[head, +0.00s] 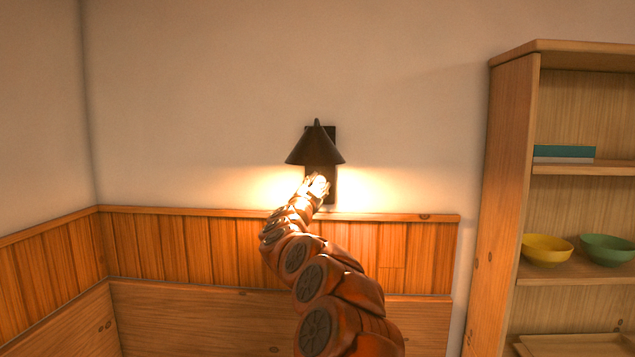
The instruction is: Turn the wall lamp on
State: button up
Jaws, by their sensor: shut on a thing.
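The wall lamp (316,150) has a dark cone-shaped shade and a dark back plate on the wall. It is lit, and warm light spreads over the wall on both sides below the shade. My gripper (320,182) is right below the shade, in front of the back plate, and is washed out by the glare. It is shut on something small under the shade. My arm and the glare hide that part, so its shape does not show.
Wood panelling with a top ledge (390,215) runs along the wall below the lamp. A wooden shelf unit (508,190) stands at the right with a yellow bowl (546,250), a green bowl (606,250) and a teal book (563,151). The wall between lamp and shelf is clear.

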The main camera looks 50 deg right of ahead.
jog(key=shift+s+r+m+g, duration=0.15)
jog(key=shift+m+g, duration=0.25)
jog(key=shift+m, duration=0.3)
jog(key=o, duration=1.1)
jog(key=shift+o, duration=0.2)
jog(key=v, duration=1.2)
